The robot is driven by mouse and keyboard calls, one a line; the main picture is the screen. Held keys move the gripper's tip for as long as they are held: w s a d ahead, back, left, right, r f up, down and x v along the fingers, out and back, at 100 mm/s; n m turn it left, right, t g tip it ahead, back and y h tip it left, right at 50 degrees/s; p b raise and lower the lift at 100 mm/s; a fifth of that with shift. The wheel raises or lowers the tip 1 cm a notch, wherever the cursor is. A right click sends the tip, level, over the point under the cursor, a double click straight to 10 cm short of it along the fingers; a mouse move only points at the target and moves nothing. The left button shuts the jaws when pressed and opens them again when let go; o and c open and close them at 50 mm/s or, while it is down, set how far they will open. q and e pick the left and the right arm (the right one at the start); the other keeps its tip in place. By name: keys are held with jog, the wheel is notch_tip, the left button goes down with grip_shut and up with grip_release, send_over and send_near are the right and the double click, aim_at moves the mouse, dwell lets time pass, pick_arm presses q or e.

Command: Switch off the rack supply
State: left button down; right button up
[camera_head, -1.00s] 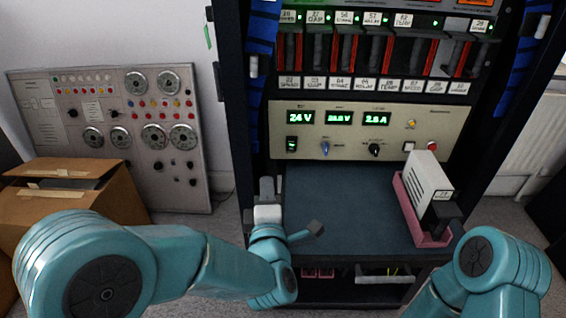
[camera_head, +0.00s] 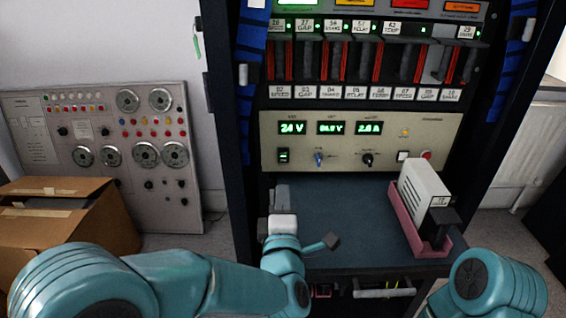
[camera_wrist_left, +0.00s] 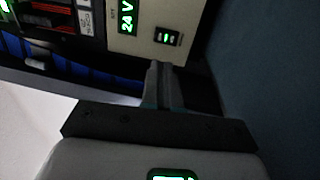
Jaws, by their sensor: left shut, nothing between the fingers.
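The rack supply (camera_head: 380,143) is a cream panel in the rack with green displays reading 24 V, a partly blurred voltage and 2.8 A. Its small black rocker switch (camera_head: 283,156) at the lower left shows a green light. It also shows in the left wrist view (camera_wrist_left: 168,37), just past the fingertips. My left gripper (camera_head: 282,188) is shut and empty, over the left part of the shelf and below the switch in the head view. Its fingers (camera_wrist_left: 163,68) look close together and apart from the switch. My right arm enters at the lower right; its gripper is out of view.
A dark blue shelf (camera_head: 345,215) lies below the panel, its middle clear. A pink tray (camera_head: 407,222) with a white module (camera_head: 424,187) stands on its right. Labelled slot modules (camera_head: 390,50) fill the rack above. A cardboard box (camera_head: 105,225) is at left.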

aim_at(283, 154)
pick_arm(q)
jog(key=w, duration=0.3)
jog(key=w+r, duration=0.1)
jog(key=w, duration=0.7)
jog(key=shift+r, duration=0.15)
